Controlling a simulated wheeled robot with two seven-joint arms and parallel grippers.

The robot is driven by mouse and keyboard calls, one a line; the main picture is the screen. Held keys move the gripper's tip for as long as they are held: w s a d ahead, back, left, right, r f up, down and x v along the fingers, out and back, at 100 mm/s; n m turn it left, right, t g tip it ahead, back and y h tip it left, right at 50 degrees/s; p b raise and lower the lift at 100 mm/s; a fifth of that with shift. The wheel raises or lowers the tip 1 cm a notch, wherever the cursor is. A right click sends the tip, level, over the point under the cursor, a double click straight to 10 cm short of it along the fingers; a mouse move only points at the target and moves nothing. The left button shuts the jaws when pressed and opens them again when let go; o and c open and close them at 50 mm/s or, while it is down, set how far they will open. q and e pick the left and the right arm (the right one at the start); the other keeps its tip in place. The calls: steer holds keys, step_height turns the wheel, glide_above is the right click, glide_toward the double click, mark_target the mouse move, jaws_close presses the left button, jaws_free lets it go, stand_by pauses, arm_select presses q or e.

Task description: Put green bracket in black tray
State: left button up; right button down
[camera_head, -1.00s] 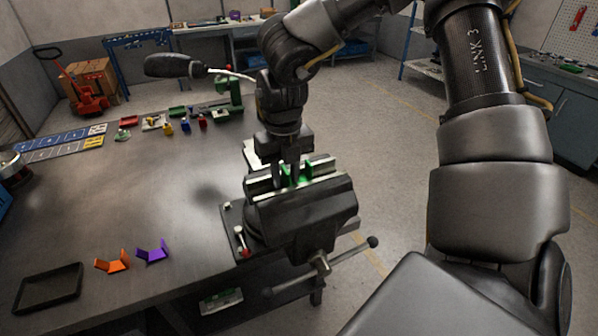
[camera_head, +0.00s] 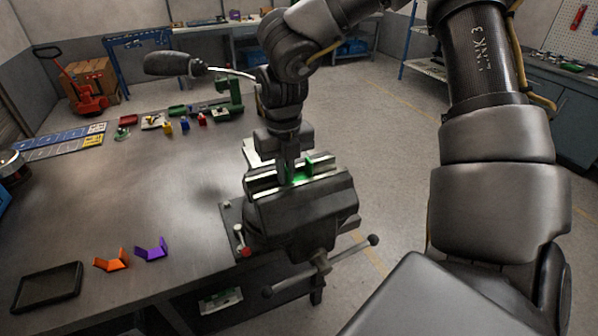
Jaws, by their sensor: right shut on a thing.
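The green bracket (camera_head: 309,166) sits between the jaws of the dark bench vise (camera_head: 300,210), partly hidden by my right gripper. My right gripper (camera_head: 288,172) reaches down from above into the vise gap and is shut on the bracket's left side. The black tray (camera_head: 47,288) lies on the table's near left corner, with nothing in it. My left gripper is not in the picture.
An orange bracket (camera_head: 112,261) and a purple bracket (camera_head: 151,250) lie on the table (camera_head: 150,190) right of the tray. Several small coloured parts stand at the back. The table's middle is clear. The vise handle (camera_head: 325,265) sticks out in front.

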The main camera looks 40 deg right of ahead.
steer(key=shift+r, duration=0.15)
steer(key=shift+r+p, duration=1.3)
steer(key=shift+r, duration=1.1)
steer(key=shift+r, duration=0.1)
steer(key=shift+r+p, duration=0.65)
steer(key=shift+r, duration=0.75)
